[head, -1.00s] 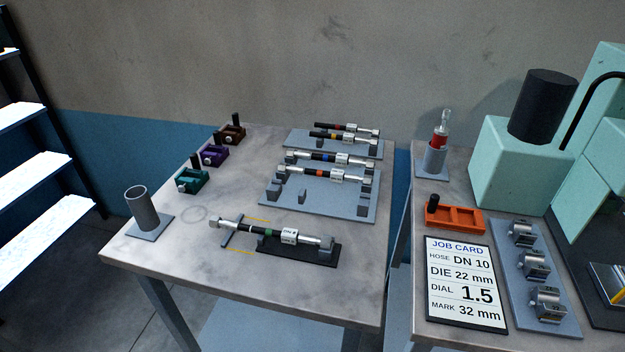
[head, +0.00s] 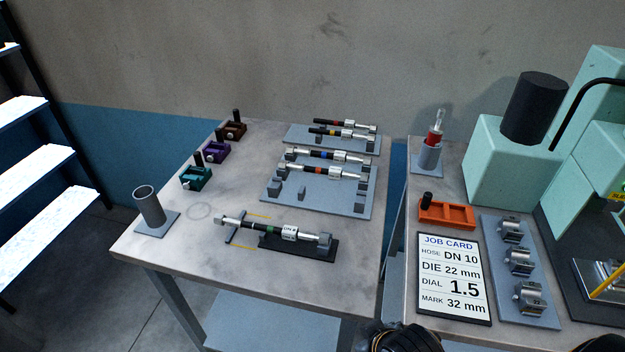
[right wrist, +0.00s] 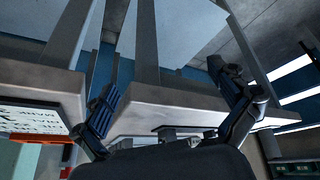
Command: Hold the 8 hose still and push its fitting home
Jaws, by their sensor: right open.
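The hose with a green band (head: 267,230) lies in a dark cradle (head: 328,252) near the front of the left table. A white tag (head: 289,233) is on it; its print is too small to read surely. A silver fitting (head: 309,237) is at its right end, against a grey block; whether it is fully seated I cannot tell. Its left end (head: 232,221) rests near a T-shaped stand and yellow marks. My right gripper (right wrist: 165,75) is open and empty in the right wrist view, near the table edges and away from the hose. My left gripper is not in view.
Several other banded hoses (head: 325,155) lie on grey racks behind. A grey cup (head: 148,206) and small coloured clamps (head: 196,178) stand at left. The right table holds the job card (head: 452,279), an orange tray (head: 446,214), metal dies and a green machine.

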